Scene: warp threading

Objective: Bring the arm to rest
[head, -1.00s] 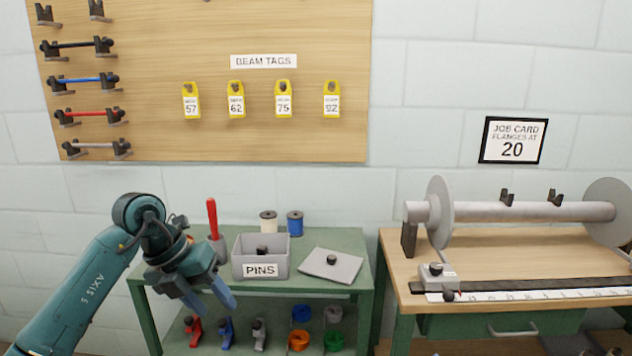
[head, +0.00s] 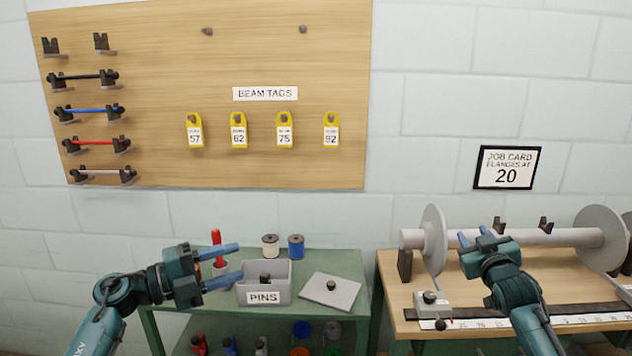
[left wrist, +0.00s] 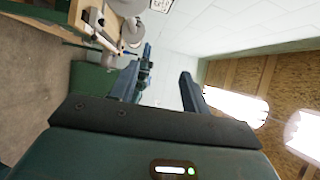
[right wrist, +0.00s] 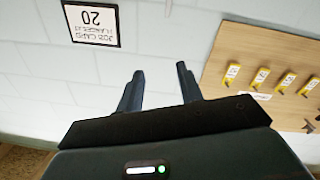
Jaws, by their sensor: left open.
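My left gripper (head: 240,261) is open and empty. In the head view it points right, in front of the red-handled tool and the left side of the pins bin. Its spread fingers also show in the left wrist view (left wrist: 158,76), with nothing between them. My right gripper (head: 474,235) is raised in front of the beam on the right bench, its fingers pointing up and left. In the right wrist view (right wrist: 160,72) its fingers are apart and empty, facing the white wall. The head view does not show whether either gripper touches anything.
The green cart holds the pins bin (head: 264,284), a grey plate (head: 330,291) and two spools. The flanged beam (head: 570,238) and ruler (head: 590,316) are on the right bench. The tag board (head: 220,60) and job card (head: 507,167) are on the wall.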

